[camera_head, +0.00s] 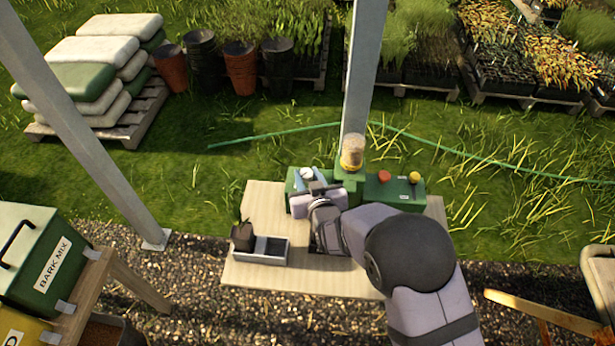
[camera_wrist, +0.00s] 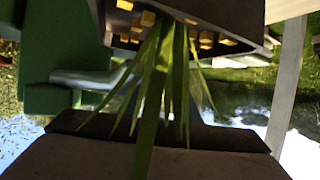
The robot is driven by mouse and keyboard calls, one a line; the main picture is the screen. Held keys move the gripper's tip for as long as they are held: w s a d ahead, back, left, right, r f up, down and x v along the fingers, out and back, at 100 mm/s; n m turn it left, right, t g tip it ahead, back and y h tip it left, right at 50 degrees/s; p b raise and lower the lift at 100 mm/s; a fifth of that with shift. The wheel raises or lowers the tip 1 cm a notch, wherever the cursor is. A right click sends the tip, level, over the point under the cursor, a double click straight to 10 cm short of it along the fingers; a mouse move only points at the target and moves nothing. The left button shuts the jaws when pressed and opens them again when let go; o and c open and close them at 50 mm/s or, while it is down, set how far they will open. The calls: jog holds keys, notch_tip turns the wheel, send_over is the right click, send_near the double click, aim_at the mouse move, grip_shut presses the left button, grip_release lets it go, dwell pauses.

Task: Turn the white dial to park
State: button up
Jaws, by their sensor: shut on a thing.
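The white dial (camera_head: 307,173) is at the left end of the green machine (camera_head: 372,192) on the board. My gripper (camera_head: 310,179) reaches over that end, with its bluish fingers on both sides of the dial, shut on it. The fingers and wrist cover part of the dial, so its pointer and any park mark cannot be read.
A red knob (camera_head: 384,176) and a yellow knob (camera_head: 415,177) stand on the machine's right part. A jar of brown stuff (camera_head: 352,152) stands behind. A metal post (camera_head: 362,80) rises behind.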

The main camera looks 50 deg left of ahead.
jog(key=o, duration=1)
jog(key=shift+o, duration=0.2)
jog(key=shift+d, duration=0.1)
jog(key=b+v, duration=0.2)
jog(key=v, duration=0.5)
jog(key=shift+s, duration=0.1)
